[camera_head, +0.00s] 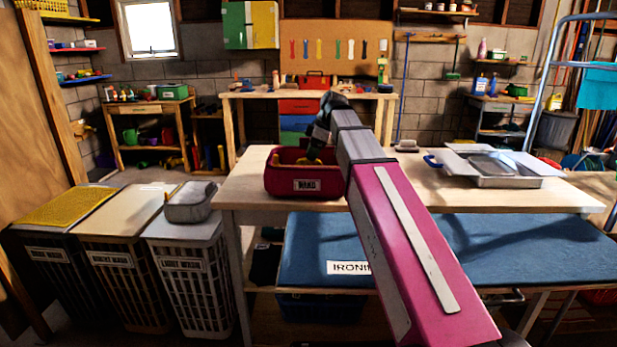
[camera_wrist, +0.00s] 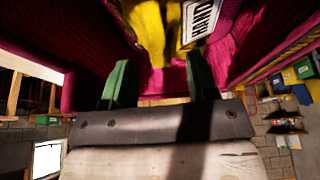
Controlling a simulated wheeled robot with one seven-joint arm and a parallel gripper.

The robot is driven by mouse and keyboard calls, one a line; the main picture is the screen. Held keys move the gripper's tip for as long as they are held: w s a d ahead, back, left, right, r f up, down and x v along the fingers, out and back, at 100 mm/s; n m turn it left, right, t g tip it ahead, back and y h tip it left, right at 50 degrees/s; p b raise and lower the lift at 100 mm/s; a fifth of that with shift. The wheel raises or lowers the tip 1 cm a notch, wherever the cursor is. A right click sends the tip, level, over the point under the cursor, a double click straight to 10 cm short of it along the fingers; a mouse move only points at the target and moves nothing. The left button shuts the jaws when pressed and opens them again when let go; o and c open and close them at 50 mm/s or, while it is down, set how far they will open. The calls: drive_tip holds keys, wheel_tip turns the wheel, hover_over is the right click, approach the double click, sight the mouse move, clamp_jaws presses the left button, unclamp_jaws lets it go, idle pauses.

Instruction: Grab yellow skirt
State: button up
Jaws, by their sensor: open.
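A magenta-red bin (camera_head: 283,184) labelled HAND stands on the wooden table in the head view. Its wall also fills much of the wrist view (camera_wrist: 55,30). Yellow cloth (camera_wrist: 150,28), which looks like the yellow skirt, lies by the HAND label in the wrist view, ahead of my fingertips. Small yellow parts show at the bin in the head view. My gripper (camera_wrist: 158,75) is open, with its two green fingers apart and nothing visible between them. In the head view my arm partly hides the gripper and the bin's right side.
A metal tray (camera_head: 508,181) with a pale cloth lies at the table's right. Labelled hampers (camera_head: 190,275) stand at the left, one topped by a grey basket (camera_head: 191,203). A blue ironing surface (camera_head: 530,245) lies below the table. The tabletop (camera_head: 430,195) right of my arm is partly clear.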

drive_tip(key=x, duration=0.3)
drive_tip(key=shift+a+f, duration=0.1)
drive_tip(key=shift+f, duration=0.15)
drive_tip(key=shift+c, duration=0.4)
clamp_jaws()
drive_tip(key=shift+r, duration=0.15)
